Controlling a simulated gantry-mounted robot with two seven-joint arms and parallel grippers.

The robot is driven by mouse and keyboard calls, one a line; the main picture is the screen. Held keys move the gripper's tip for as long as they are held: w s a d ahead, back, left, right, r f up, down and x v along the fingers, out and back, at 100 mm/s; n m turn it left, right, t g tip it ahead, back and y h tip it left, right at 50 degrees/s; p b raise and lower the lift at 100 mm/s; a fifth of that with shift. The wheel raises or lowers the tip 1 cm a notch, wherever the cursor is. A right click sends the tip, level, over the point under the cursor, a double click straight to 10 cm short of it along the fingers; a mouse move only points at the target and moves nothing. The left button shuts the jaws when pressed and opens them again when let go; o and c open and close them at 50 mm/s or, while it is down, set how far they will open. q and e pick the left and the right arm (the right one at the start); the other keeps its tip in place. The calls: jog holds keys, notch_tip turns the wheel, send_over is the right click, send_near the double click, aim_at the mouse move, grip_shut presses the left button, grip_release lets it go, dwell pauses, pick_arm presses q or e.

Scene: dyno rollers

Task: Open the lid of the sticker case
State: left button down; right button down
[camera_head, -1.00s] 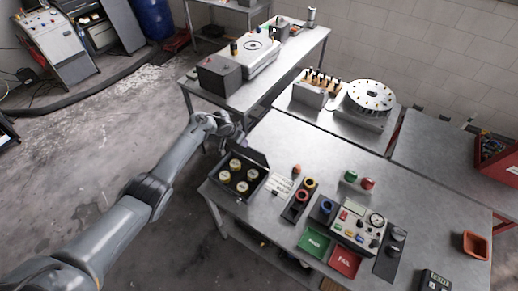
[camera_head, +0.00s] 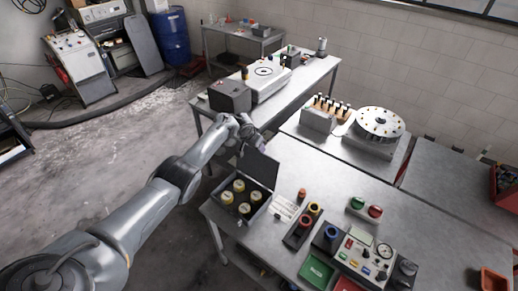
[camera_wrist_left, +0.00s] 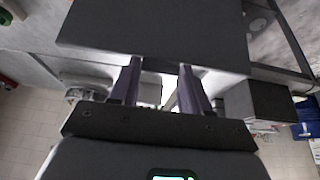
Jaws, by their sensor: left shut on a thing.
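The sticker case is a dark box (camera_head: 264,207) at the near left corner of the metal table, with several yellow-topped round pieces inside. Its dark lid (camera_head: 260,168) is raised along the back side of the box and stands steeply tilted. My left gripper (camera_head: 252,139) is at the lid's upper edge. In the left wrist view the lid (camera_wrist_left: 155,28) is a broad dark panel in front of my fingers (camera_wrist_left: 160,82), which are shut on its edge. The exact contact is partly hidden. My right gripper is not in view.
A white label card (camera_head: 285,208) lies right of the case. A second table with a dark grey box (camera_head: 230,95) stands behind my gripper.

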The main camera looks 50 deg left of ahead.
pick_arm(q)
jog(key=shift+w+r, duration=0.15)
jog(key=shift+r, duration=0.05)
jog(key=c, duration=0.5)
grip_release()
jog(key=shift+w, duration=0.1)
jog(key=shift+c, duration=0.2)
jog(key=shift+f, duration=0.1)
jog(key=shift+p+v, duration=1.8)
jog(key=shift+v, duration=3.7)
jog(key=shift+f, duration=0.1)
